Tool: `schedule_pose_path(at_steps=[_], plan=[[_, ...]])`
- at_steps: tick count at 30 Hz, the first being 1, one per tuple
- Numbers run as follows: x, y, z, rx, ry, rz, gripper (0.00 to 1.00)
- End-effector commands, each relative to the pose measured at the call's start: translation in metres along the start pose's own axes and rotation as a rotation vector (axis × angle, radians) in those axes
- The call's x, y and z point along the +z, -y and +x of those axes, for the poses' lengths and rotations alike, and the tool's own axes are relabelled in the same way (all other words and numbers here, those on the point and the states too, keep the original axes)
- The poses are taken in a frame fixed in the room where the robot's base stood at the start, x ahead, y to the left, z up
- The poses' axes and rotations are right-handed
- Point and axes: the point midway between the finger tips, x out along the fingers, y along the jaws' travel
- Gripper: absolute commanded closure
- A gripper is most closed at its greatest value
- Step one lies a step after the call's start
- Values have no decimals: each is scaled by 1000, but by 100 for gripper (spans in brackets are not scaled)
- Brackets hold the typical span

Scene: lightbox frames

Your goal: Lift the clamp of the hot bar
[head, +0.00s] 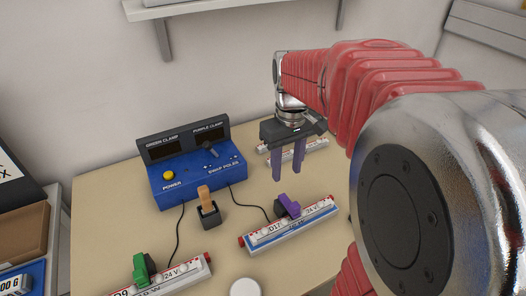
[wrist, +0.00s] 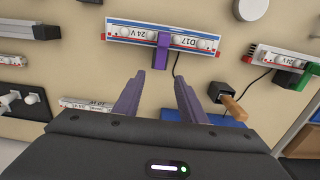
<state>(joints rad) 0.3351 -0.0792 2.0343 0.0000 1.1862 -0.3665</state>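A purple clamp (head: 288,205) sits on the light bar marked D17, 24 V (head: 310,225); both also show in the wrist view, the clamp (wrist: 163,52) at upper middle. A green clamp (head: 142,268) sits on another 24 V bar (head: 185,274) at the lower left, and shows at the right edge of the wrist view (wrist: 304,76). Both bars look unlit; I cannot tell which is hot. My gripper (head: 288,168) points down above the table behind the D17 bar. Its purple fingers are apart, empty, and clear of the purple clamp.
A blue box (head: 197,180) with a yellow power button, a lever and two dark displays stands at the back. A wooden-handled tool (head: 204,195) stands in a black holder beside it. Another bar (head: 316,145) lies behind my gripper. A white round thing (head: 245,288) is at the front.

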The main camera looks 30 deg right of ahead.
Motion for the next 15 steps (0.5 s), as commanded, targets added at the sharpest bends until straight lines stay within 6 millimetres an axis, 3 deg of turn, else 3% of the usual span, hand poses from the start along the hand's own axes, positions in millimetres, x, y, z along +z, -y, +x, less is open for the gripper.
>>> schedule_pose_path(at_steps=[6,15], plan=[[0,0,28,-1,2,-1,62],[0,1,37,0,0,-1,62]])
